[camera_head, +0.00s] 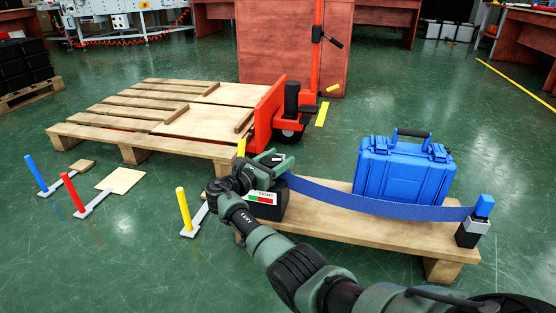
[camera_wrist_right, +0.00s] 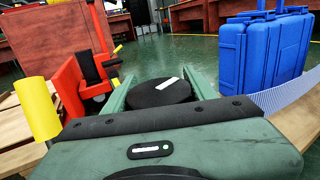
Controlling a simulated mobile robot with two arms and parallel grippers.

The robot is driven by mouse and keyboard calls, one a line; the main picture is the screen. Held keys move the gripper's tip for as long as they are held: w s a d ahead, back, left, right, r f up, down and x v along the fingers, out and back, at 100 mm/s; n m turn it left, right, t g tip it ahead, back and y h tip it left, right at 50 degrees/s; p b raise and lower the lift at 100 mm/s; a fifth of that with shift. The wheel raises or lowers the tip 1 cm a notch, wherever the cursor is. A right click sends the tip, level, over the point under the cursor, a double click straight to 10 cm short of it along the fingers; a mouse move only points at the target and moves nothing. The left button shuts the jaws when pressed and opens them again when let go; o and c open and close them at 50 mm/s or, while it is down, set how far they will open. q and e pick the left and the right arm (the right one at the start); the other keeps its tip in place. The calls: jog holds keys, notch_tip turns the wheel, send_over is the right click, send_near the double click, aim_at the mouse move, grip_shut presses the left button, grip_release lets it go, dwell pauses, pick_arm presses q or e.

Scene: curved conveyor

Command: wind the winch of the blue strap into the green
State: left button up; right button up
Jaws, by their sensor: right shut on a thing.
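The winch (camera_head: 268,208) is a dark box at the left end of a low wooden bench. A small label (camera_head: 262,197) on its front has green and red fields; I cannot make out a pointer. My right gripper (camera_head: 274,160) is above the winch, shut on its round black knob. In the wrist view the knob (camera_wrist_right: 160,92) with a white mark sits between the two green fingers. The blue strap (camera_head: 380,205) runs from the winch in a sagging curve to a dark post with a blue top (camera_head: 484,206) at the bench's right end. My left gripper is not in view.
A blue case (camera_head: 402,170) stands on the bench (camera_head: 340,226) behind the strap. A red pallet truck (camera_head: 277,105) and wooden pallets (camera_head: 150,130) are behind. Blue, red and yellow (camera_head: 184,208) handles stand on floor plates at left. A yellow cylinder (camera_wrist_right: 38,108) is beside the gripper.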

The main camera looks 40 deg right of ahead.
jog(key=o, duration=1.4)
jog(key=shift+c, duration=0.2)
jog(key=shift+a, duration=0.2)
jog(key=p+v, duration=0.4)
jog(key=v, duration=0.2)
jog(key=shift+s+a, duration=0.15)
jog(key=shift+a, duration=0.05)
jog(key=shift+s+a+p, duration=0.15)
jog(key=shift+a+p, duration=0.15)
jog(key=shift+a, duration=0.15)
jog(key=shift+f, duration=0.1)
jog(key=shift+a, duration=0.1)
